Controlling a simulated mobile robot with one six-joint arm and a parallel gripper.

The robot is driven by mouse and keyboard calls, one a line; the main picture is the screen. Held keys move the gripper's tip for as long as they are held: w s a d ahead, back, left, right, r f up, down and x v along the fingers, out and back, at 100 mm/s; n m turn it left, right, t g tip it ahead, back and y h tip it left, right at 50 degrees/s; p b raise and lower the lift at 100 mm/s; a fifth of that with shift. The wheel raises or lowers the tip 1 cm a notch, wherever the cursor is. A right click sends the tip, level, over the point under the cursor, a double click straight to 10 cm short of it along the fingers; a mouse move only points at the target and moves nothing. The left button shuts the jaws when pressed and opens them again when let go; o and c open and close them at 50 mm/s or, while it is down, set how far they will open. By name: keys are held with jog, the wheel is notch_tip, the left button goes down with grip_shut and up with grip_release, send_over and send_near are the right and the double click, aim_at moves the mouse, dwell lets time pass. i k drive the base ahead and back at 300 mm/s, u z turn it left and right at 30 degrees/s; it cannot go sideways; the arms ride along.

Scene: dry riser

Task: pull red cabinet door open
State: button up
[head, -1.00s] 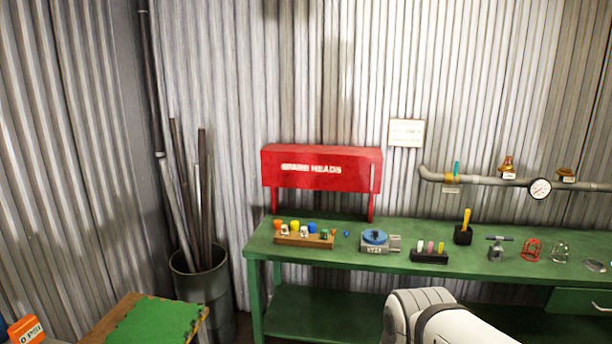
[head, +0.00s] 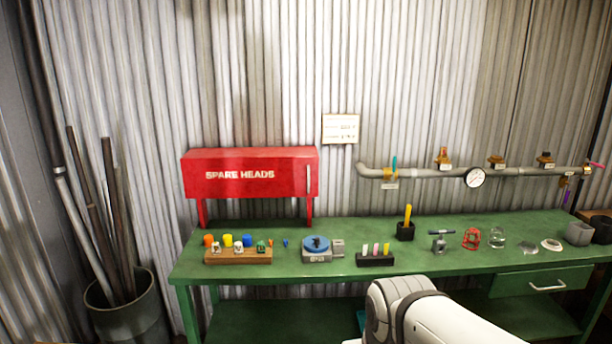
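The red cabinet (head: 250,174) stands on red legs at the back left of the green workbench, against the corrugated wall. Its front door (head: 240,183) carries the white words "SPARE HEADS" and looks shut. A pale upright handle (head: 307,179) is at the door's right end. Part of my white arm shows at the bottom right, in front of the bench. My gripper is not in the picture, so its state is hidden.
The green workbench (head: 350,268) holds a wooden block (head: 238,257) with coloured pieces, a blue round-topped device (head: 316,245) and a dark holder (head: 375,260) before the cabinet. A pipe with a gauge (head: 474,178) runs along the wall. A bin of pipes (head: 125,318) stands left.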

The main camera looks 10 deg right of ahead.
aim_at(283, 171)
jog(key=z, duration=0.45)
jog(key=i, duration=2.1)
jog(key=u, duration=0.85)
jog(key=k, duration=0.95)
jog(key=u, duration=0.1)
jog(key=i, duration=0.95)
jog(key=z, duration=0.05)
